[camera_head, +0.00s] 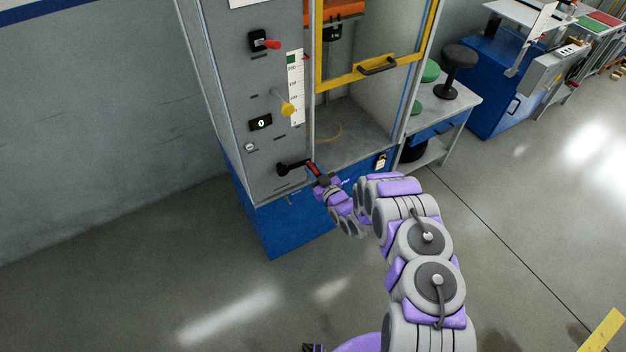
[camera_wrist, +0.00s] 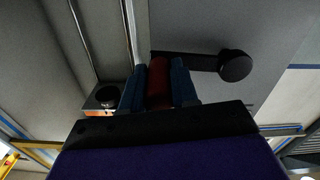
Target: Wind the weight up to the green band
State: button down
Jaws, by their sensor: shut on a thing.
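A black crank (camera_head: 291,167) with a red grip (camera_head: 312,168) is low on the grey front panel of the test machine. My gripper (camera_head: 319,177) is shut on the red grip. In the wrist view the red grip (camera_wrist: 158,84) sits between my fingers, with the crank's dark hub (camera_wrist: 235,66) to the right. A white scale (camera_head: 296,90) stands upright on the panel, with the green band (camera_head: 292,59) near its top. A yellow pointer (camera_head: 288,108) is beside the lower part of the scale, well below the band. I cannot tell which part is the weight.
A small display (camera_head: 261,123) reads 0. A red-handled lever (camera_head: 266,42) is higher on the panel. A yellow-framed door (camera_head: 375,68) is at the machine's right, with an orange part (camera_head: 338,9) behind it. A bench (camera_head: 450,108) with stools stands right. The front floor is clear.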

jog(key=shift+w+r+n, duration=0.1)
jog(key=shift+r+n, duration=0.6)
jog(key=shift+n, duration=0.1)
jog(key=c, duration=0.9)
grip_release()
jog(key=shift+f, duration=0.1)
jog(key=shift+o, duration=0.2)
jog(key=p+v, duration=0.2)
jog(key=v, duration=1.5)
jog(key=shift+d+f, duration=0.1)
